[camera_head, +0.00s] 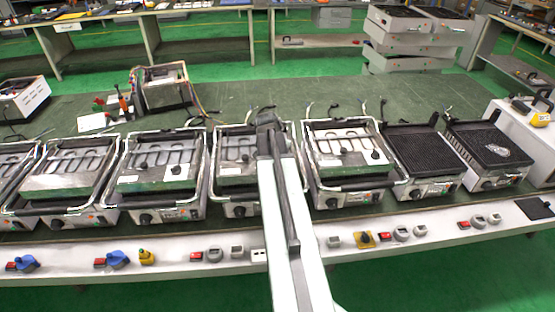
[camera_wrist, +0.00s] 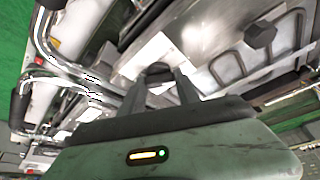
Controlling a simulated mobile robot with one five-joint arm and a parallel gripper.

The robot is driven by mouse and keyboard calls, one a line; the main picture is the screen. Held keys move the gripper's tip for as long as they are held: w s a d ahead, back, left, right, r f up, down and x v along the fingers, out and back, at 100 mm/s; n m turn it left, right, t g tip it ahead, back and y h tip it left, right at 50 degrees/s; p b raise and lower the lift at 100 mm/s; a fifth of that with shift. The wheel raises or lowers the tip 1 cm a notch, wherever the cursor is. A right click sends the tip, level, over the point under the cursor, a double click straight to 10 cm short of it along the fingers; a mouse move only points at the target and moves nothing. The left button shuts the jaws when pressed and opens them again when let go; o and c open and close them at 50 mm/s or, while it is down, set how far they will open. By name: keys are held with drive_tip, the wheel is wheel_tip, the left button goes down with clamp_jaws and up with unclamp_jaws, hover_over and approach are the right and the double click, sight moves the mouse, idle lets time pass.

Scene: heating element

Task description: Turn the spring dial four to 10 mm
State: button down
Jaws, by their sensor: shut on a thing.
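In the wrist view my gripper (camera_wrist: 160,88) has its two dark fingers on either side of a dark round knob (camera_wrist: 158,70), shut on it. The knob stands on a light metal plate of a grill unit. A second dark knob (camera_wrist: 260,36) stands apart, to the upper right. In the head view my arm reaches over the middle grill unit (camera_head: 231,180) and hides its right part; the fingertips and held knob are hidden there. A dark knob (camera_head: 246,157) shows left of my arm. I cannot read any dial number or millimetre scale.
Open grill units with heating coils stand on both sides, such as the left one (camera_head: 155,180) and the right one (camera_head: 350,165). Their metal handle bars rise close to my arm. Red, blue and yellow switches line the white front ledge (camera_head: 185,272). The green bench (camera_head: 330,92) behind is mostly clear.

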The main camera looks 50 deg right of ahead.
drive_tip(key=shift+a, duration=0.1)
drive_tip(key=c, duration=0.9)
unclamp_jaws()
drive_tip(key=p+v, duration=0.7)
drive_tip(key=shift+a+r, duration=0.1)
drive_tip(key=shift+r, duration=0.25)
